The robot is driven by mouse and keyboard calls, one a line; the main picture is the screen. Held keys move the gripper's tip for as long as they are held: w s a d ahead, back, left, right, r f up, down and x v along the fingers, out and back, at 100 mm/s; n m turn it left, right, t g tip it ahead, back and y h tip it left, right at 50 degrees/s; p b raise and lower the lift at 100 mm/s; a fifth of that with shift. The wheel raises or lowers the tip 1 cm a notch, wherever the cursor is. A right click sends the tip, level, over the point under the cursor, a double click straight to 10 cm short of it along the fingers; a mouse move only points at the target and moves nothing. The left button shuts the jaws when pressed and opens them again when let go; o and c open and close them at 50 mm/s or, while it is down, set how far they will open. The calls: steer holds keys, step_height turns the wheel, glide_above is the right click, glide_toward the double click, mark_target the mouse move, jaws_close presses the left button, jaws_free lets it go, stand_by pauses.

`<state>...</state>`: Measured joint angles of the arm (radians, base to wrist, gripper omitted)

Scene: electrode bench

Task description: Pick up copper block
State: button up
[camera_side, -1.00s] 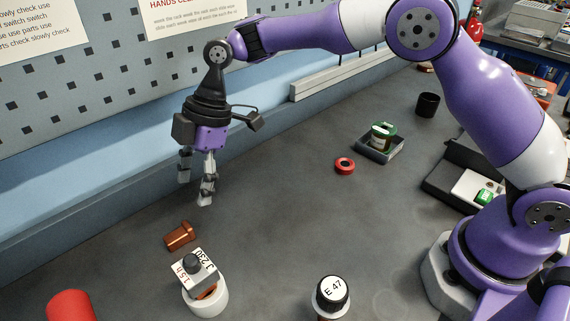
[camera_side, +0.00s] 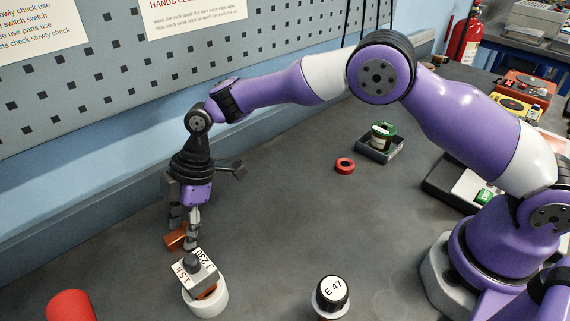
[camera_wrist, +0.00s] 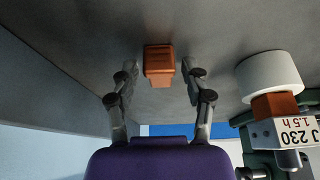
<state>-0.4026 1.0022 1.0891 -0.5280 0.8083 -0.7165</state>
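The copper block (camera_side: 175,239) lies on the grey bench, partly hidden by the fingers in the side view. In the wrist view the copper block (camera_wrist: 159,62) shows whole, between the fingertips and slightly beyond them. My gripper (camera_side: 184,239) is low over the block, pointing down. In the wrist view my gripper (camera_wrist: 159,72) is open, one finger on each side of the block, with a gap on both sides. Nothing is held.
A red cylinder (camera_side: 70,305) is at front left, and a black-capped jar (camera_side: 331,293) at front centre. The blue wall edge (camera_side: 100,205) runs close behind.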

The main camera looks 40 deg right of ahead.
jaws_close()
